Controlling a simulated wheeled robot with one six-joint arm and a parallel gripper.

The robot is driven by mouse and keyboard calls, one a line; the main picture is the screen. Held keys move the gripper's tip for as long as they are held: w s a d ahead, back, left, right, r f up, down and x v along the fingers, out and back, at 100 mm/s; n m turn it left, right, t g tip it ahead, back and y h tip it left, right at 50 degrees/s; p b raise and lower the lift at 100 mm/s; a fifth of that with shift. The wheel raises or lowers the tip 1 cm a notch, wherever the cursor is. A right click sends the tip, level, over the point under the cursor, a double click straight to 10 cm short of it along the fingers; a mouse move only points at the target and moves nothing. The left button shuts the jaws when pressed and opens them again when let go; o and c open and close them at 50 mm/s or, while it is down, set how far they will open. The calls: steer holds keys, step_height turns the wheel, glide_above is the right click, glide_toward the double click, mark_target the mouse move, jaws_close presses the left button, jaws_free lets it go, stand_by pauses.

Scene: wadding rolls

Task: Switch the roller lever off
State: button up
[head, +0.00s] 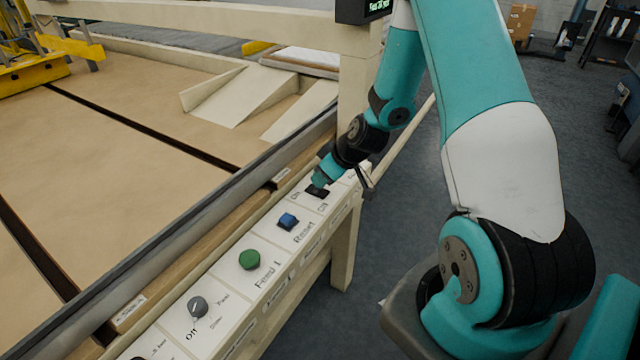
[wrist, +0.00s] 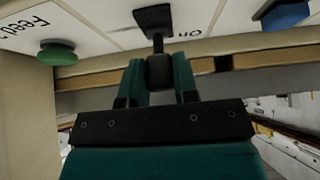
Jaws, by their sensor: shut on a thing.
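A small lever has a dark square base plate, visible in the head view (head: 317,191) at the far end of the white control panel. In the wrist view, the lever (wrist: 158,40) shows its stem running from the plate to a dark knob. My gripper (wrist: 159,72) has its two teal fingers on either side of the knob and is shut on it. In the head view, my gripper (head: 320,180) covers most of the lever, so its tilt is hard to tell. An "On" label is next to the plate.
Along the panel are a blue Reset button (head: 288,221), a green Feed button (head: 249,260) and a grey knob (head: 198,307). In the wrist view, a green button (wrist: 57,52) is at left and a blue one (wrist: 285,14) at right. A cream post (head: 358,90) stands beyond the panel.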

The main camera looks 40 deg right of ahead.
steer(key=shift+s+d+t+b, duration=0.15)
steer(key=shift+t+b, duration=0.25)
steer(key=shift+b, duration=0.1)
steer(key=o, duration=0.9)
steer(key=v, duration=1.7)
steer(key=shift+s+d+r, duration=0.1)
steer(key=shift+d+r, duration=0.05)
steer(key=shift+d, duration=0.05)
